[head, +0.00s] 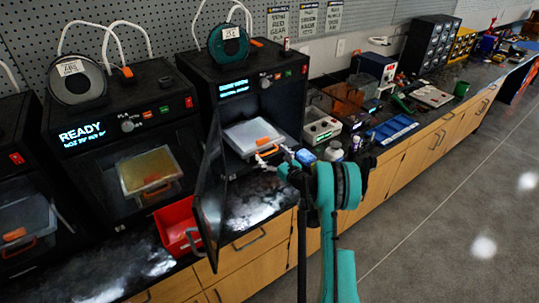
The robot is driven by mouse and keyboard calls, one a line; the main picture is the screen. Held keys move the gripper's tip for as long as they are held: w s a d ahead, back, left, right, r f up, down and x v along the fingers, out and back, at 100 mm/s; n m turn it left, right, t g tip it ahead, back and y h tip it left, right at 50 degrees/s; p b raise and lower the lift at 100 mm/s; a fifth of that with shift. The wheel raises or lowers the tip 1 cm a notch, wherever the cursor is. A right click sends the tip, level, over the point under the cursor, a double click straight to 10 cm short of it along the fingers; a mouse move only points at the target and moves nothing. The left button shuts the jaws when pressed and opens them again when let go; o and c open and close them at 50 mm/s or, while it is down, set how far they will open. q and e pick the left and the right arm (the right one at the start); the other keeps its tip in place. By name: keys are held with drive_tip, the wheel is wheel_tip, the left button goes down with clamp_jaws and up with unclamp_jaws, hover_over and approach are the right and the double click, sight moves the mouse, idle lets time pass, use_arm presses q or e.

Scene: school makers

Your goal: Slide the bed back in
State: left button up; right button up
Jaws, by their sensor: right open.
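The bed (247,133) is a pale plate with an orange handle (268,142) at its front edge. It sits in the opening of the black printer (244,88) whose glass door (210,195) stands swung open toward me. The bed's front part shows at the printer's mouth; how far it sticks out is hard to tell. My right gripper (264,160) is open, just in front of and slightly below the orange handle. Whether it touches the handle cannot be told. My left gripper is not in view.
A middle printer (120,112) reads READY and has a yellowish bed (145,168). A red bin (177,225) stands left of the open door. The floor at right is clear.

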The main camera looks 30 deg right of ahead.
sight(265, 148)
drive_tip(key=shift+w, duration=0.3)
drive_tip(key=shift+c, duration=0.4)
drive_tip(key=c, duration=1.3)
drive_tip(key=w, duration=0.4)
drive_tip(key=shift+w+a, duration=0.15)
drive_tip(key=shift+r, duration=0.1)
drive_tip(key=o, duration=1.3)
drive_tip(key=shift+c, duration=0.2)
drive_tip(key=shift+o, duration=0.6)
drive_tip(key=shift+w, duration=0.25)
drive_tip(key=s, duration=0.8)
drive_tip(key=s+d, duration=0.1)
drive_tip(key=s, duration=0.3)
